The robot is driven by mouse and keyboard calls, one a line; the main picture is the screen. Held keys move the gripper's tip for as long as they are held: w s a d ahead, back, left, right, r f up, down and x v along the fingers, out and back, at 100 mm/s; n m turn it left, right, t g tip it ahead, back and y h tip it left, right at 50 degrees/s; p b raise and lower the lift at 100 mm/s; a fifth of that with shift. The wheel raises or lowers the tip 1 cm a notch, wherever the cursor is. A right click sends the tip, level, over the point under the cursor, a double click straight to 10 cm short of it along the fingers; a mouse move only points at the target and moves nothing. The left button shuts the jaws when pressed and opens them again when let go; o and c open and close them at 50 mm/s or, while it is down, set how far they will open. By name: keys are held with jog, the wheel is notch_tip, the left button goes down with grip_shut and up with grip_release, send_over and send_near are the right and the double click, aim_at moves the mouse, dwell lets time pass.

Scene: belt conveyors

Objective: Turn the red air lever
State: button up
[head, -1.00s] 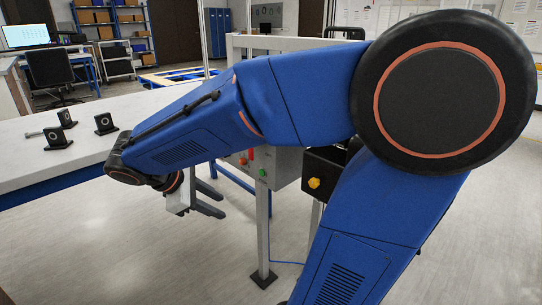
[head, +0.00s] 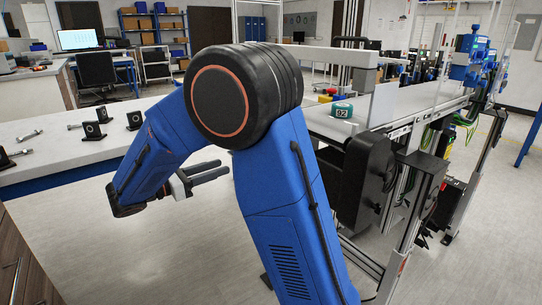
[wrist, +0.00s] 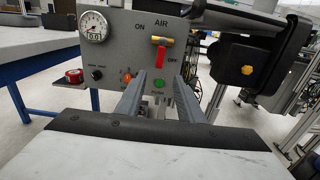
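The red air lever (wrist: 161,56) hangs straight down from a brass valve (wrist: 161,40) on a grey panel (wrist: 122,50) in the wrist view. "ON" is printed to its upper left, "AIR" above it and "OFF" to its lower right. My gripper (wrist: 160,76) is open and empty, its two fingers pointing at the panel. The lever appears between and just above the fingertips; a gap seems to remain, but its depth is hard to judge. In the head view my gripper (head: 208,174) is at the end of the bent arm, and the lever is hidden behind my arm.
The panel also bears a pressure gauge (wrist: 94,27), a red knob (wrist: 74,76), an orange-red button (wrist: 126,77) and a green button (wrist: 159,84). A black box with a yellow knob (wrist: 247,70) sits right of it. A conveyor (head: 410,100) stands at right.

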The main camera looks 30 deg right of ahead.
jog(key=d, duration=1.7)
jog(key=shift+w+d, duration=0.15)
jog(key=shift+w, duration=0.15)
jog(key=shift+c, duration=0.3)
grip_shut()
